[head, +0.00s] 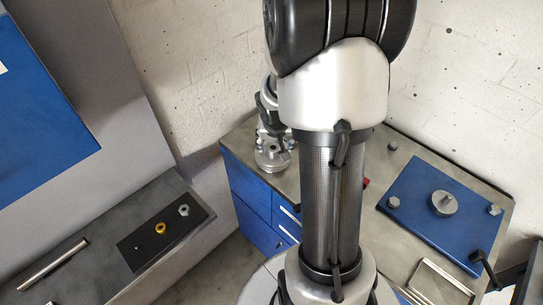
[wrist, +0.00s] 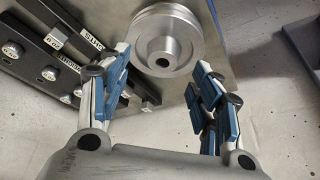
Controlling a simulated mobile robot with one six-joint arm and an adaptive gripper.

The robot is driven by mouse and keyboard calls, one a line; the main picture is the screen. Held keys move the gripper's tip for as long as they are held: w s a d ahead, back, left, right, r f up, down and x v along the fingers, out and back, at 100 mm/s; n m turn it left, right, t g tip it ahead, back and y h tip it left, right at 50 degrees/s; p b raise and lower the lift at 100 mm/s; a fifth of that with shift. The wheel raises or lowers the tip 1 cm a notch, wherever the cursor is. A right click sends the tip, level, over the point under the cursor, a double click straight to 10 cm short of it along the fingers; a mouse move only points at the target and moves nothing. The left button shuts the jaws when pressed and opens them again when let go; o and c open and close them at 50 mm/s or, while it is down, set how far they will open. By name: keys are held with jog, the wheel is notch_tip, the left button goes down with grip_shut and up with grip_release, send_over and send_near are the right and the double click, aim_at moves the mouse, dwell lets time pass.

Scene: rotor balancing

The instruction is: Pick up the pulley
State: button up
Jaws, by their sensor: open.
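The pulley (wrist: 168,40) is a silver grooved metal disc with a raised hub and a central bore. In the wrist view it lies at the top middle, just beyond and between the fingertips. In the head view the pulley (head: 272,158) sits near the left corner of the grey bench top, right below my gripper (head: 273,132). My gripper (wrist: 161,66) is open, with blue-padded fingers on either side of the gap and nothing held. I cannot tell whether a fingertip touches the pulley rim. My arm hides part of the bench in the head view.
Black bars with white labels (wrist: 60,60) lie left of the pulley. A blue plate (head: 420,190) with a round metal piece (head: 444,203) is on the bench's right. A side bench holds a dark plate (head: 140,248) with small rings and a metal rod (head: 52,264).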

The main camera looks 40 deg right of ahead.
aim_at(273, 146)
jog(key=b+x, duration=0.1)
jog(key=x, duration=0.2)
jog(key=w+b+x, duration=0.1)
jog(key=x, duration=0.1)
jog(key=shift+w+d+f, duration=0.1)
jog(key=shift+d+f, duration=0.05)
jog(key=shift+f, duration=0.1)
jog(key=shift+r, duration=0.1)
jog(key=shift+c, duration=0.5)
grip_shut()
